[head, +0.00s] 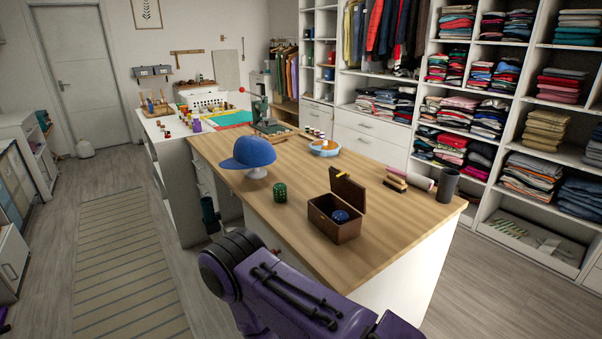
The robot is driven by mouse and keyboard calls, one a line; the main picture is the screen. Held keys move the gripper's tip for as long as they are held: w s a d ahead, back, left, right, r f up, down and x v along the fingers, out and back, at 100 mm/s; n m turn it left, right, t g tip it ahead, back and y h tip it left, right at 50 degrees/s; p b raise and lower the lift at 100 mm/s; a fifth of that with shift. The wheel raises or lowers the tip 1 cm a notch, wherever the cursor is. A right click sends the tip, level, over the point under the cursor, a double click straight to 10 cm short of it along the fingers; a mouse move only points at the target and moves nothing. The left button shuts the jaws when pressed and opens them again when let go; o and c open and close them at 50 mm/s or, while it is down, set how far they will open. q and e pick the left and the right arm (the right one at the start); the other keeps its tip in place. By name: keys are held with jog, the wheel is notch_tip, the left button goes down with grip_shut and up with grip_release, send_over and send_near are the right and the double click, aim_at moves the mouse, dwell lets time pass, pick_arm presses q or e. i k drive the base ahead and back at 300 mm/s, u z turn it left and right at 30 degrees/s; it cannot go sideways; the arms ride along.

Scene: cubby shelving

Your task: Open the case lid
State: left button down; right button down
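A dark brown wooden case (330,227) stands near the front edge of the wooden-topped table. Its lid (348,191) stands up at the case's back right side, so the case is open. A blue round object (340,216) shows inside it. A small yellowish piece shows near the top of the lid. One purple arm of mine crosses the bottom of the head view, in front of the table.
Clothes shelves stand behind.

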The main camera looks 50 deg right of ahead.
aim_at(352, 193)
jog(key=i, duration=1.35)
jog(key=z, duration=1.8)
